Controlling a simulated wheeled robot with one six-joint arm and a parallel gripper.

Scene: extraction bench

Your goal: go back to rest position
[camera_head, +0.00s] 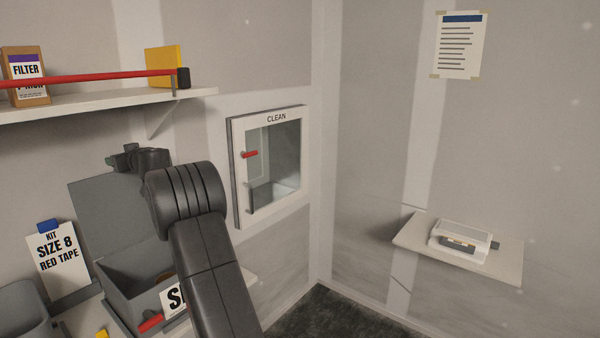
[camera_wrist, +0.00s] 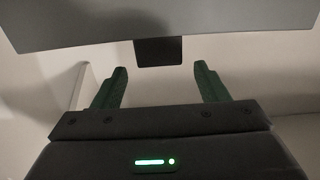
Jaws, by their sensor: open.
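My gripper (camera_wrist: 160,88) shows in the wrist view with its two green fingers apart and nothing between them. A grey panel (camera_wrist: 230,28) with a dark tab (camera_wrist: 158,52) fills the top of that view, just beyond the fingertips. I cannot tell if they touch. In the head view my dark arm rises in front of a grey box (camera_head: 125,285) with its lid (camera_head: 95,215) raised. The gripper end is mostly hidden behind the arm, near the top of that lid.
A shelf (camera_head: 110,105) with a red bar (camera_head: 90,80) and a filter box (camera_head: 25,78) is above left. A hatch marked CLEAN (camera_head: 235,180) is in the wall behind. A small ledge (camera_head: 410,232) holding a white device (camera_head: 465,236) is at right. A kit card (camera_head: 58,262) stands at left.

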